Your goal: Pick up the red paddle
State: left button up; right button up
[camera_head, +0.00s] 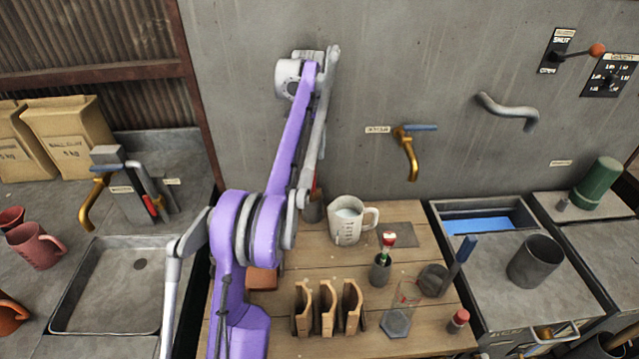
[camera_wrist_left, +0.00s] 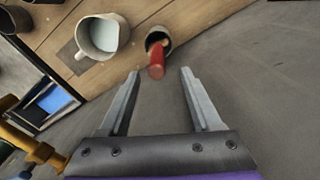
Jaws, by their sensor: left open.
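The red paddle (camera_wrist_left: 157,60) shows in the left wrist view as a red handle standing in a small grey cup (camera_wrist_left: 158,36). In the head view only a sliver of red (camera_head: 314,183) shows above the cup (camera_head: 313,209), beside my arm. My left gripper (camera_wrist_left: 160,72) is open and empty. In the wrist view the handle's end appears between the fingertips; I cannot tell how far beyond them it is. In the head view my purple left arm rises in front of the wall, and its fingers cannot be made out. My right gripper is not in view.
A white measuring jug (camera_head: 347,221) stands right of the cup; it also shows in the wrist view (camera_wrist_left: 101,36). The concrete wall (camera_head: 400,70) is close behind, with a brass tap (camera_head: 407,155). A wooden rack (camera_head: 327,307) and small bottles stand nearer the front.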

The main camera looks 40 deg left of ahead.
aim_at(310, 157)
pick_arm(q)
jog(key=f, duration=0.4)
jog(key=shift+s+f+b, duration=0.2)
jog(key=shift+f+b, duration=0.2)
jog(key=shift+w+d+f, duration=0.1)
jog(key=shift+d+f, duration=0.05)
jog(key=shift+f, duration=1.2)
jog(key=shift+w+d+f, duration=0.1)
jog(key=shift+f, duration=1.2)
grip_shut()
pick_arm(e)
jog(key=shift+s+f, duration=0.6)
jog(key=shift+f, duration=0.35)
